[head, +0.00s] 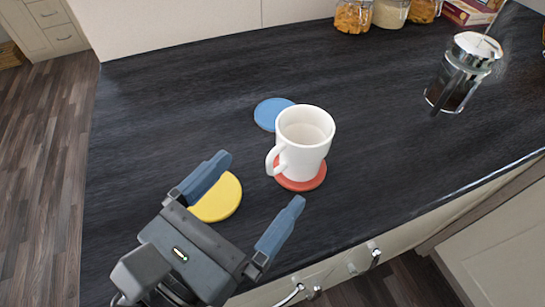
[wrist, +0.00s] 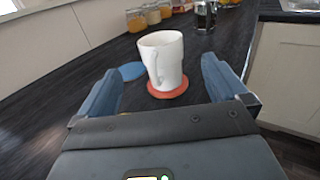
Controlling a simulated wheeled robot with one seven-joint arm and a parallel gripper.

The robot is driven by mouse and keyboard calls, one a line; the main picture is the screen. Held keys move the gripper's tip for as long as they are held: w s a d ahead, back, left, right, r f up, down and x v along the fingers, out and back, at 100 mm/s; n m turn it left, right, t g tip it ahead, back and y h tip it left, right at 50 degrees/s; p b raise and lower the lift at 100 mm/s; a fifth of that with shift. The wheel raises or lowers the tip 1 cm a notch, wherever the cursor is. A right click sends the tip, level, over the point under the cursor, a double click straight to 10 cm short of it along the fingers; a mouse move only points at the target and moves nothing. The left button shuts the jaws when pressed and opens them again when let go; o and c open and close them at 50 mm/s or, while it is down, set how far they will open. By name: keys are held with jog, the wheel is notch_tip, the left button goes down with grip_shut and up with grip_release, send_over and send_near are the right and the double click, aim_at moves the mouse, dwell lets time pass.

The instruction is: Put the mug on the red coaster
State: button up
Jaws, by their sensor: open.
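The white mug (head: 305,140) stands upright on the red coaster (head: 303,184), whose front rim shows below it. The mug's handle points left and toward me. My gripper (head: 262,182) is open and empty, short of the mug, with its two blue fingers spread apart and not touching it. In the wrist view the mug (wrist: 162,60) and the red coaster (wrist: 168,91) appear between and beyond the fingers of my gripper (wrist: 164,80). The back part of the coaster is hidden by the mug.
A yellow coaster (head: 219,199) lies partly behind my left finger. A blue coaster (head: 272,112) lies behind the mug to the left. A glass and metal press pot (head: 464,72) stands at right, with jars (head: 353,15) at the back. The dark counter (head: 170,110) is clear at left.

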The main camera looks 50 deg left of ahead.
jog(key=shift+s+d, duration=0.25)
jog(key=shift+s, duration=1)
dwell(0.7)
